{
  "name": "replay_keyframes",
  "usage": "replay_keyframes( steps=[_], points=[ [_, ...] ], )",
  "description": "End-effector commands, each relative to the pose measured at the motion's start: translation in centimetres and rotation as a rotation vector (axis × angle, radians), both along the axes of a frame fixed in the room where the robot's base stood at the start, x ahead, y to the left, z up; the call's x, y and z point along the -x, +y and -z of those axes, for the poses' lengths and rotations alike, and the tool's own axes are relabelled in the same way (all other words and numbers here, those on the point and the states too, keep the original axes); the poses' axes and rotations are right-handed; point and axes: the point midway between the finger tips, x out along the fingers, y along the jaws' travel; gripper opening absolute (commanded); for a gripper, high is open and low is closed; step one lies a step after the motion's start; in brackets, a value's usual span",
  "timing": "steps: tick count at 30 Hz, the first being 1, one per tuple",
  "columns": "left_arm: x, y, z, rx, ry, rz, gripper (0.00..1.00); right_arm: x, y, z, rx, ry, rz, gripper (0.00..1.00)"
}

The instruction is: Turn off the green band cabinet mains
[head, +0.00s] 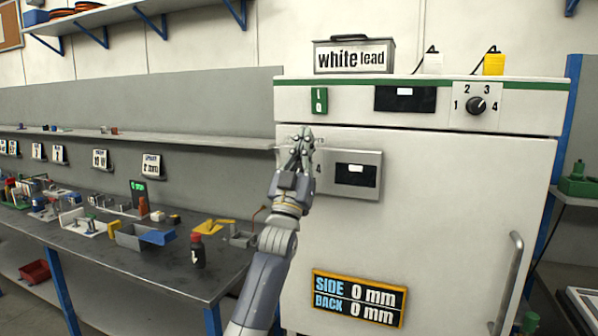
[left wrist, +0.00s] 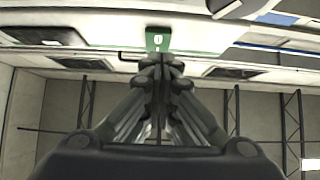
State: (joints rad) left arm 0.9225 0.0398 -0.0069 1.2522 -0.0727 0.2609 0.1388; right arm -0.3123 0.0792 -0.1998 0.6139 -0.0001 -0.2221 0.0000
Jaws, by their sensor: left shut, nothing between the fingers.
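The green band cabinet (head: 430,220) is a large white cabinet with a green stripe along its top edge. Its green mains switch (head: 319,101), marked I and 0, sits at the upper left of the front panel. It also shows in the left wrist view (left wrist: 158,40), just beyond the fingertips. My left gripper (head: 302,140) is shut and empty, pointing up a little below and left of the switch. I cannot tell whether it touches the cabinet. My right gripper is in neither view.
The panel also has a dark display (head: 405,99) and a 1–4 dial (head: 477,105). A box labelled "white lead" (head: 354,56) stands on top. A lower display plate (head: 356,173) is right of my gripper. A cluttered workbench (head: 190,275) stands at the left.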

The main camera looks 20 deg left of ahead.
Motion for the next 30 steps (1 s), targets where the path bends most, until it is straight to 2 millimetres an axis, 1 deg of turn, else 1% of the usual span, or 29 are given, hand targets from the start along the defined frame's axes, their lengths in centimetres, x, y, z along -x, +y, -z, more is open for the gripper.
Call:
replay_keyframes(
  steps=[1, 3, 6, 8, 12, 19, 27, 29, 30],
  points=[
    [0.6, 0.0, 1.1, -0.001, 0.0, -0.001, 0.0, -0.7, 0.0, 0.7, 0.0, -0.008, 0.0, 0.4],
    [1.4, 0.0, 2.1, -0.001, -0.001, 0.0, 0.0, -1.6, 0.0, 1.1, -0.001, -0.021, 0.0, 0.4],
    [2.3, 0.1, 3.2, -0.001, -0.002, 0.0, 0.0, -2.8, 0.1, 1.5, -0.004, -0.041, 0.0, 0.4],
    [2.8, 0.1, 3.8, -0.001, -0.002, 0.0, 0.0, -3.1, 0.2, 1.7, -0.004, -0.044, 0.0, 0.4],
    [3.4, 0.1, 4.4, -0.001, -0.002, -0.001, 0.0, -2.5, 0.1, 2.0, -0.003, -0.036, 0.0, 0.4],
    [3.6, 0.1, 4.5, -0.001, -0.002, -0.001, 0.0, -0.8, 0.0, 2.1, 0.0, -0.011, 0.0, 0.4],
    [3.5, 0.1, 4.5, -0.001, -0.001, -0.001, 0.0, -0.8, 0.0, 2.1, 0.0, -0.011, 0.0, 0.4],
    [3.4, 0.1, 5.0, -0.001, 0.008, -0.001, 0.0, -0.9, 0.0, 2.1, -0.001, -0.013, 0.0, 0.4],
    [3.0, 0.1, 5.7, -0.002, 0.023, 0.0, 0.0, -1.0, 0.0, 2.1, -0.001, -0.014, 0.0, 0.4]
  ],
)
